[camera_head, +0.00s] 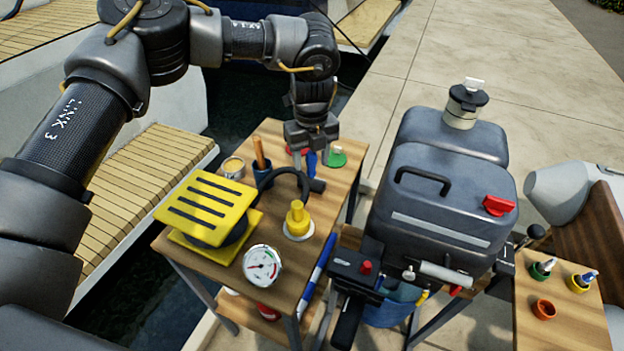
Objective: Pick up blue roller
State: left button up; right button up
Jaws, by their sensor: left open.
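My left gripper (311,150) is over the back of the small wooden table (283,268), pointing down with its fingers apart. A small blue object (312,162), perhaps the blue roller, shows upright between and just below the fingertips. The gripper hides part of it, and I cannot tell whether the fingers touch it. A green-based item (337,158) stands just right of the fingers, and a red one (296,151) is partly hidden at their left. My right gripper is not in view.
A blue cup (263,178), a tin (233,167), a yellow slatted pump (206,208), a yellow fitting (298,219) and a gauge (262,265) crowd the table. A grey outboard motor (440,205) stands right.

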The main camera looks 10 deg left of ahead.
aim_at(311, 172)
pick_arm(q)
jog(key=shift+f, duration=1.4)
jog(key=c, duration=1)
jog(key=shift+c, duration=0.3)
jog(key=shift+r, duration=0.1)
